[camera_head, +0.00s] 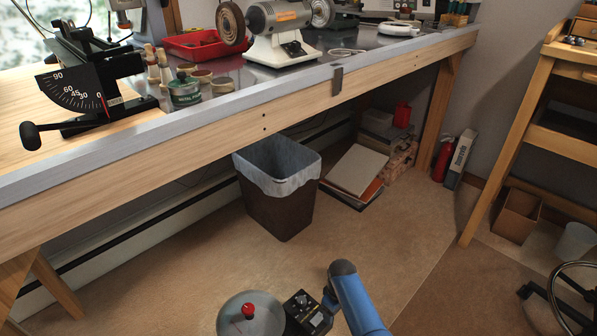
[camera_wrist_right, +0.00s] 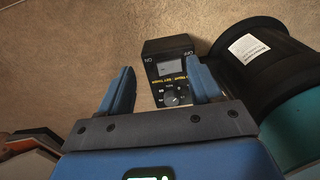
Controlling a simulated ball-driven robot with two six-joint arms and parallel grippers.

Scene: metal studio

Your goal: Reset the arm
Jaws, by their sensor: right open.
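My right arm comes in at the bottom of the head view, its blue link ending in a dark rounded joint. In the right wrist view my right gripper (camera_wrist_right: 161,80) is open, its two blue fingers apart. Between and beyond the fingers is a black control box (camera_wrist_right: 170,62) with a dial and a small display; I cannot tell how close the fingertips are to it. The box also shows in the head view (camera_head: 306,312), just left of my arm. I see nothing held in the right gripper. My left arm and left gripper are not in view.
A bin (camera_head: 277,205) stands under the workbench (camera_head: 205,140), which holds a grinder (camera_head: 281,35). A wooden stand (camera_head: 512,150) is at right.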

